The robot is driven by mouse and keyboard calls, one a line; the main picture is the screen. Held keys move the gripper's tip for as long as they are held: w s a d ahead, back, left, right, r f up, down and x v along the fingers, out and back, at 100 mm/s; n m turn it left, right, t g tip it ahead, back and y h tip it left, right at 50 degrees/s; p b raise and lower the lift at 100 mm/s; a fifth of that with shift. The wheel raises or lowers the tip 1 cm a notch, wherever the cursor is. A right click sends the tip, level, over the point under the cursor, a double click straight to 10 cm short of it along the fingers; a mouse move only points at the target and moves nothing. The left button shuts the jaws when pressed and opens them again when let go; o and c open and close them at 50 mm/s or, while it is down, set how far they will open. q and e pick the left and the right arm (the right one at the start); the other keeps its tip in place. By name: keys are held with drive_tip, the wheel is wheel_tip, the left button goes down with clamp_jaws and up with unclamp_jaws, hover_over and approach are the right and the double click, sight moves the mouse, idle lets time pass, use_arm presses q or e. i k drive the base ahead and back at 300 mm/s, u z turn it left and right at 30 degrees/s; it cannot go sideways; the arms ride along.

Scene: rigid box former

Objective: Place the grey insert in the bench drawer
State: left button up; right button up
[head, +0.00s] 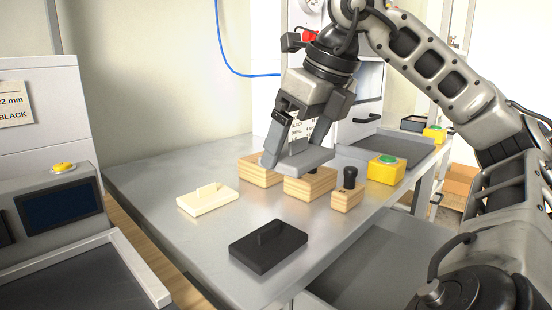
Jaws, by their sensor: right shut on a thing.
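My right gripper (293,147) is shut on the grey insert (308,160), a flat plate. It holds the insert at the wooden blocks on the bench; I cannot tell whether it touches them. A grey surface (375,262) low at the bench's front right looks like the open bench drawer, partly hidden by my right arm. My left gripper is not in view.
A cream insert (208,199) and a black insert (268,246) lie on the metal bench (150,170). Wooden blocks (310,186) stand under the held insert; a smaller one (347,196) has a black knob. A yellow box with a green button (386,169) stands right.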

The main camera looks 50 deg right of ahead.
sight(389, 283)
drive_tip(key=u, duration=0.7)
drive_tip(key=k, duration=1)
drive_tip(key=z, duration=1.05)
